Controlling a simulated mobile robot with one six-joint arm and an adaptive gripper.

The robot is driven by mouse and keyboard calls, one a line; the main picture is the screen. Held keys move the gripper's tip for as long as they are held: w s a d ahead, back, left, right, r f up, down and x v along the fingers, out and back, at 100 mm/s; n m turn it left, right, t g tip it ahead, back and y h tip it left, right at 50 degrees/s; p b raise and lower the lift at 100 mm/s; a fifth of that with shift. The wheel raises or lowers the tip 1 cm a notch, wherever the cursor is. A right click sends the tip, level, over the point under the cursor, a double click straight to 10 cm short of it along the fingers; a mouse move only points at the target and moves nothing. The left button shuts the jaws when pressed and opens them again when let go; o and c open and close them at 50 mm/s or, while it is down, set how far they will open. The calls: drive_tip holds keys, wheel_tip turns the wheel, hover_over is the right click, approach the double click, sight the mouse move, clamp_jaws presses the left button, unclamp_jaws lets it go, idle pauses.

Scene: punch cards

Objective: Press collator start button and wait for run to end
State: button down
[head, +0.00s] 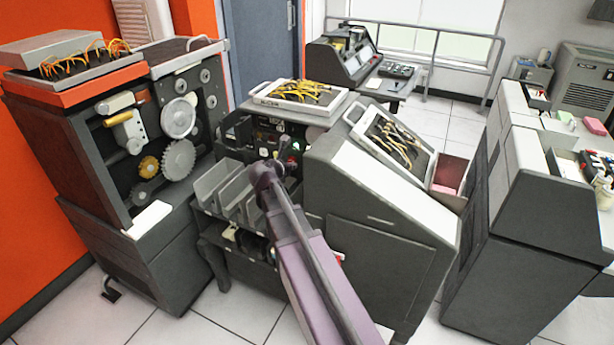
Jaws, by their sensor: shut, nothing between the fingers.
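The collator appears to be the dark grey machine (370,270) in the middle of the head view, with several grey card pockets (215,183) at its front left; I cannot read its label. My gripper (284,144) is shut and empty. It is in front of the machine's recessed control face, above and right of the pockets. The gripper and arm cover part of this face. I cannot tell whether the fingertips touch anything or whether the machine is running.
A wired plugboard panel (258,101) lies on top of the machine, and another (356,133) lies on its sloped right side. A geared machine (75,150) stands at left, a grey cabinet (520,240) at right. A console (340,68) stands behind. Some tiled floor (240,310) is clear in front.

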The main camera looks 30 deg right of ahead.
drive_tip(key=shift+f+b, duration=0.4)
drive_tip(key=shift+f, duration=0.35)
drive_tip(key=shift+w, duration=0.1)
drive_tip(key=b+x, duration=0.4)
drive_tip(key=x, duration=0.5)
drive_tip(key=shift+d, duration=0.2)
